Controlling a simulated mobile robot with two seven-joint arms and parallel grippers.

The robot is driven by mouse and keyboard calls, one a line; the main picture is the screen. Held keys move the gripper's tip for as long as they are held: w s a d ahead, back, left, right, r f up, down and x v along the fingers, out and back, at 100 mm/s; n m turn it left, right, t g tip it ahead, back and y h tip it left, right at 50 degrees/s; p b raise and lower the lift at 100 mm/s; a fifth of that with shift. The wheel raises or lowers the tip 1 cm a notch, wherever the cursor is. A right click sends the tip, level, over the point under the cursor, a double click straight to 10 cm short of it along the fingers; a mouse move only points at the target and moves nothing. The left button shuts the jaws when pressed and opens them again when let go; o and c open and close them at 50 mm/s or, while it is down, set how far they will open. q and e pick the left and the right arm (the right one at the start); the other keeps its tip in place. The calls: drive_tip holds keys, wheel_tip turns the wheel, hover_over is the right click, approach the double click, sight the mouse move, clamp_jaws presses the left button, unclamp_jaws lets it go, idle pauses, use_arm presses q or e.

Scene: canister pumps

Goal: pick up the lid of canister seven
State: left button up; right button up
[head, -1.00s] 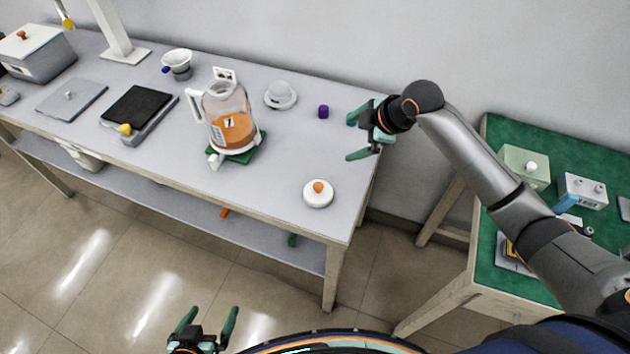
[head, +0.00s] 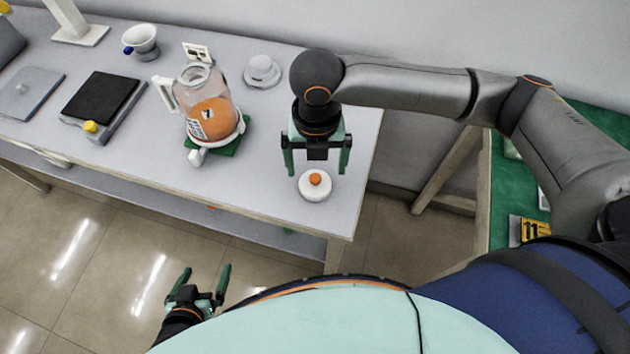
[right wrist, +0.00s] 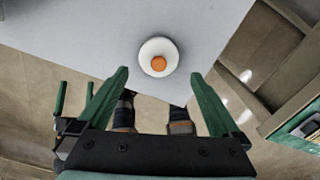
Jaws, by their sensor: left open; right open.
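The lid, a white disc with an orange knob (head: 315,186), lies flat near the table's front right corner. It also shows in the right wrist view (right wrist: 158,58), ahead of the fingertips and between their lines. My right gripper (head: 316,172) is open and empty, pointing down above and just behind the lid, apart from it. Canister seven (head: 212,118), a clear jug with orange contents and a "7" label, stands open-topped on a green pad to the left. My left gripper (head: 205,283) is open and empty, low in front of the table over the floor.
A black-topped scale (head: 102,95), a grey plate (head: 30,92) and a white cup-shaped vessel (head: 141,40) stand to the left. A green-topped table (head: 506,190) is at the right. The table around the orange-knobbed lid is clear.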

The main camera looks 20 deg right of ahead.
sight(315, 178)
drive_tip(key=shift+w+f+b, duration=0.1)
drive_tip(key=shift+f+b, duration=0.2)
drive_tip(key=shift+f, duration=2.75)
drive_tip(key=c, duration=1.2)
